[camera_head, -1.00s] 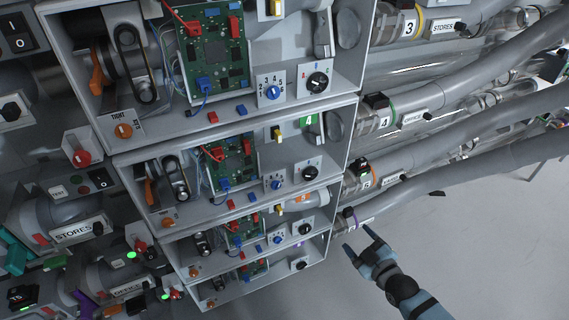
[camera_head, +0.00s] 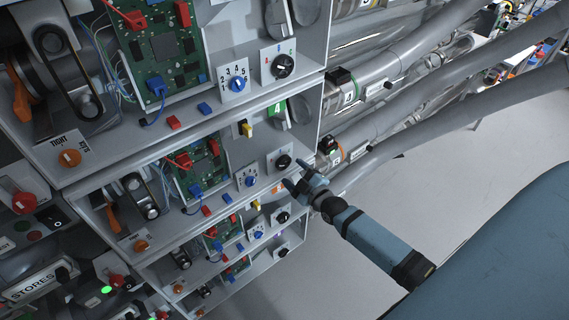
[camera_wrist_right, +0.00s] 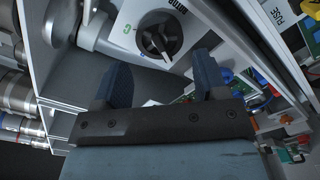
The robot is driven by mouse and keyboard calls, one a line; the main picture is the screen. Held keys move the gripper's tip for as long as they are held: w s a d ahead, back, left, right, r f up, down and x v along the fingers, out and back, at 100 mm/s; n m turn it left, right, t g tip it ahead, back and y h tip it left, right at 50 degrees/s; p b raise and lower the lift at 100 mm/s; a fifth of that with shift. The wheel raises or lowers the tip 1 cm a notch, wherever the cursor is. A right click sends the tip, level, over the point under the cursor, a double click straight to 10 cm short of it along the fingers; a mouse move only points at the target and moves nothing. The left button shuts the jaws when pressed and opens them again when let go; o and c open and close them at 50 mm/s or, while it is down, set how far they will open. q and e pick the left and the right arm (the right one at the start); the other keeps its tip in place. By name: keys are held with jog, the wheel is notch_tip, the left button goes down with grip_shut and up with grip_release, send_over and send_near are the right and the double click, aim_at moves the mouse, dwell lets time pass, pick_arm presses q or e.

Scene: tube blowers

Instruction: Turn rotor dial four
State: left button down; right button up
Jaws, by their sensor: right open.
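The rotor dial of bay four (camera_head: 283,161) is a round black knob on a white plate, at the right of the shelf bay with the green 4 label (camera_head: 274,110). My right gripper (camera_head: 294,176) is open and empty, just to the lower right of this dial in the head view. In the right wrist view a black dial (camera_wrist_right: 160,36) with a white pointer mark sits on its white plate, ahead of and between the two fingertips (camera_wrist_right: 160,64). The fingers look apart from it. My left gripper is not in view.
The bay above has a similar black dial (camera_head: 283,66). Grey pipes (camera_head: 400,105) run to the right. Open floor (camera_head: 440,165) lies at the right.

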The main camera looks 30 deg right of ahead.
aim_at(286, 165)
jog(key=w, duration=0.5)
jog(key=shift+a, duration=0.2)
jog(key=shift+s, duration=0.1)
jog(key=c, duration=0.6)
jog(key=shift+c, duration=0.2)
